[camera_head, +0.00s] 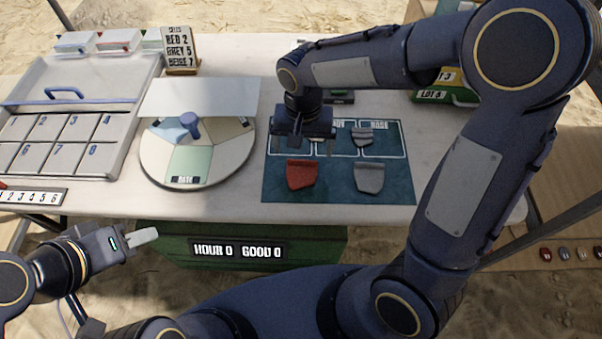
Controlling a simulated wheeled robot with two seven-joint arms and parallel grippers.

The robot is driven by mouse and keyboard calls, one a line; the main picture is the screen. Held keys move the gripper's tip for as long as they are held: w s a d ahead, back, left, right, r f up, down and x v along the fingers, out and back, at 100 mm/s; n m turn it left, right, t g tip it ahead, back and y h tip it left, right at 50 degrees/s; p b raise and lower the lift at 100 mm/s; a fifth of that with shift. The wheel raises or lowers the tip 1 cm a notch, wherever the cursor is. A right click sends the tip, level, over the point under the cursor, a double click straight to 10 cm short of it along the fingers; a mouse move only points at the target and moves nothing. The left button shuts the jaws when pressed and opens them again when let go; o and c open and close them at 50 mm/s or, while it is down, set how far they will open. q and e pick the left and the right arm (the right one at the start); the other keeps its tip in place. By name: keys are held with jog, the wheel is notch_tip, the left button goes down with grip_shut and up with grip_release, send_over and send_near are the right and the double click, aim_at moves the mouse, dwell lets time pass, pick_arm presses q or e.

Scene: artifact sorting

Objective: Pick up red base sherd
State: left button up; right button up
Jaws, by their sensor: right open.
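A red sherd (302,175) lies on the dark teal mat (330,193), at its front left. My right gripper (303,143) points down just behind the red sherd in the picture and looks to be above the mat. It is open and empty, and apart from the sherd as far as I can tell. The gripper and wrist hide part of the mat's back left. My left gripper (143,236) is low at the left, off the table's front edge and far from the sherd. I cannot tell whether its fingers are open.
A grey sherd (369,178) lies right of the red one, and another grey sherd (362,136) behind it. A round sorting wheel (158,176) with a blue knob stands left of the mat. A numbered tray (118,148) is further left. A green box (200,233) stands below the table front.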

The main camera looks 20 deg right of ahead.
aim_at(302, 163)
notch_tip(302, 163, down, 6)
jog(key=shift+w+f, duration=0.15)
jog(key=shift+c, duration=0.3)
jog(key=c, duration=1)
jog(key=shift+c, duration=0.2)
jog(key=shift+r, duration=0.2)
